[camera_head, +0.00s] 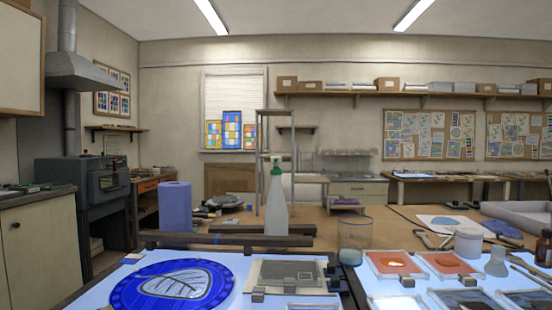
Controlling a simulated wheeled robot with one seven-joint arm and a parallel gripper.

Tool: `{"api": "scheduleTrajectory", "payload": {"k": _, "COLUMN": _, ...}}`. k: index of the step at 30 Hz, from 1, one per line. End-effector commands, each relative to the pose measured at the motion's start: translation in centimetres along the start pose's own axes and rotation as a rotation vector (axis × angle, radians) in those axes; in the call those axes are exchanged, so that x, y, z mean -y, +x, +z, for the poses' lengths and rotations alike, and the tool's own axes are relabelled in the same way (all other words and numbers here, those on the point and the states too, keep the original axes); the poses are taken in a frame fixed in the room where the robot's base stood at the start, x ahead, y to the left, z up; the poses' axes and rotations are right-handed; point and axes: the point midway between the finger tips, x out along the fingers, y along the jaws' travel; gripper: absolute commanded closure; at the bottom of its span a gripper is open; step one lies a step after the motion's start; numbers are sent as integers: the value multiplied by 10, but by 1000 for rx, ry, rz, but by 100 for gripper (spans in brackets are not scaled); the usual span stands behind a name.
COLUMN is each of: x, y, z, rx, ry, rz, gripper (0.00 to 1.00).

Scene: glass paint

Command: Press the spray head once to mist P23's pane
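A white spray bottle (276,205) stands upright at the middle of the workbench, behind the lit table. Its green and white spray head (276,164) is at the top. A round blue glass pane with a pale leaf (172,287) lies on the lit table at front left. A grey rectangular pane (288,276) lies right of it, held by small dark blocks. Orange-red panes (396,264) and (447,264) lie further right. No label reading P23 can be read, so I cannot tell which pane it is. My gripper is not in view.
Dark bars (228,240) run along the lit table's back edge, before the bottle. A blue paper roll (175,207) stands left and a clear glass jar (355,242) right. Tools, pots and a grey tray (520,215) crowd the right. Some wooden bench between roll and bottle is clear.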

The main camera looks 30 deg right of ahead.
Motion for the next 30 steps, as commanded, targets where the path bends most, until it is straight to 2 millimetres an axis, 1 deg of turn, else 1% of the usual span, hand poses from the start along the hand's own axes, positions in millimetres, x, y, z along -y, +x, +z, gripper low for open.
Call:
{"api": "scheduleTrajectory", "payload": {"k": 1, "x": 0, "y": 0, "z": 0, "rx": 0, "ry": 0, "rz": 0, "gripper": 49}}
{"api": "scheduleTrajectory", "payload": {"k": 2, "x": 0, "y": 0, "z": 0, "rx": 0, "ry": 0, "rz": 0, "gripper": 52}}
{"api": "scheduleTrajectory", "payload": {"k": 17, "x": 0, "y": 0, "z": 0, "rx": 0, "ry": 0, "rz": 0, "gripper": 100}}
{"api": "scheduleTrajectory", "payload": {"k": 30, "x": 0, "y": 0, "z": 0, "rx": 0, "ry": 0, "rz": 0, "gripper": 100}}
